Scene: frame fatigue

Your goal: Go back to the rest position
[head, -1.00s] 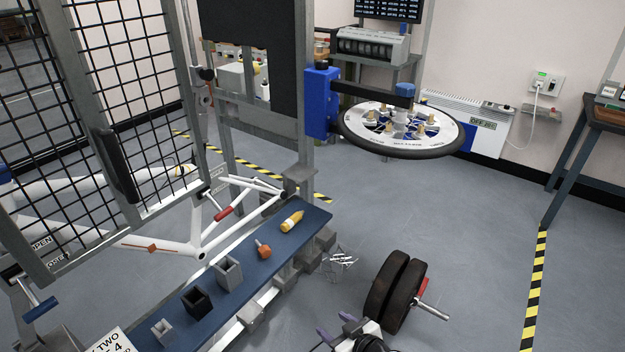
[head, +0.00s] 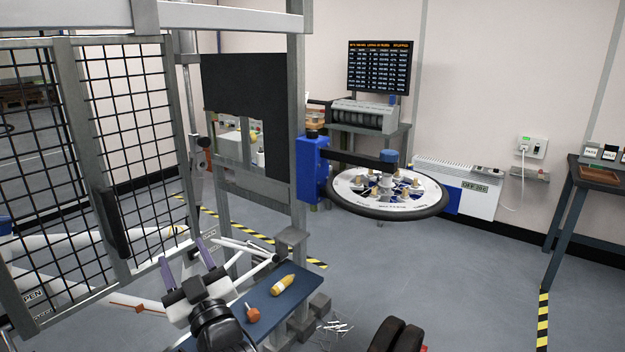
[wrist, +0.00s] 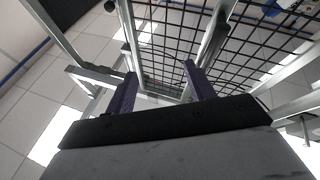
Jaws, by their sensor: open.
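My gripper (head: 180,258) is raised in front of the mesh cage at the lower left of the head view. Its two purple fingers point up and stand apart, with nothing between them. The wrist view shows the same open gripper (wrist: 158,85), with wire mesh and the ceiling beyond the fingers. My arm hides part of the blue bench and of the white frame tubes behind it.
The mesh gate (head: 130,150) stands close by my gripper.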

